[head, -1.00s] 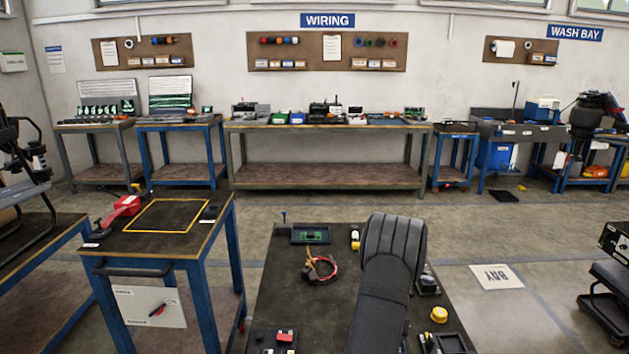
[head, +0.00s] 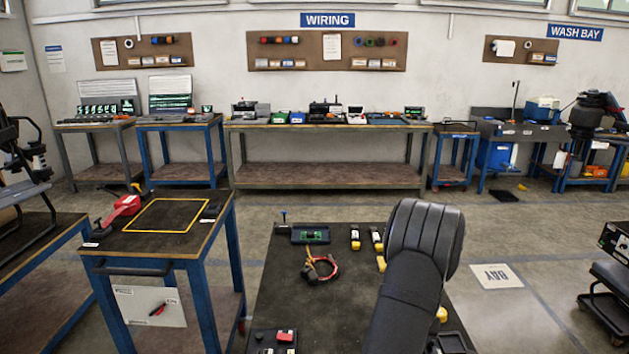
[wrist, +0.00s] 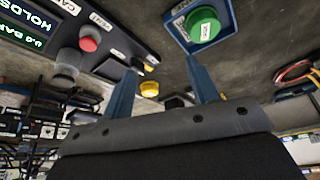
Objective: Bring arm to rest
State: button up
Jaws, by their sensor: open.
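My arm shows in the head view as a black padded link over the right side of the near dark bench (head: 300,285). My gripper is hidden there. In the wrist view my gripper (wrist: 161,66) has its two blue fingers apart, with nothing held between them. Beyond the fingers, a green button (wrist: 203,25) on a blue-edged box and a red button (wrist: 89,44) on a dark panel show. A yellow round part (wrist: 150,88) shows between the fingers, apparently farther off.
On the near bench lie a red-and-yellow wire loop (head: 320,267), a tray with a green board (head: 310,236) and a red button box (head: 285,336). A side table with a yellow outlined square (head: 173,201) stands left. Open floor lies behind the bench.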

jog(key=s+d+r+m+g+h, duration=0.1)
jog(key=s+d+m, duration=0.15)
jog(key=d, duration=0.75)
jog(key=s+d+r+m, duration=0.2)
jog(key=s+d, duration=0.1)
jog(key=d, duration=0.7)
jog(key=w+a+f, duration=0.1)
jog(key=w+f, duration=0.1)
jog(key=w, duration=0.1)
jog(key=w+a+f, duration=0.1)
jog(key=w+f, duration=0.1)
jog(key=w+a+f, duration=0.1)
jog(key=w+f, duration=0.1)
jog(key=w, duration=0.1)
jog(key=shift+w+a, duration=0.3)
jog(key=shift+a, duration=0.1)
jog(key=shift+s, duration=0.1)
jog(key=shift+s+d+r, duration=0.2)
jog(key=s+d+r, duration=0.3)
jog(key=s+r, duration=0.3)
jog(key=s, duration=0.3)
jog(key=w+a+f+n, duration=0.1)
jog(key=w+a+n, duration=0.1)
jog(key=a, duration=0.7)
jog(key=shift+w+a+f+t, duration=0.15)
jog(key=shift+w+a+t, duration=0.15)
jog(key=shift+w, duration=0.45)
jog(key=shift+n, duration=0.25)
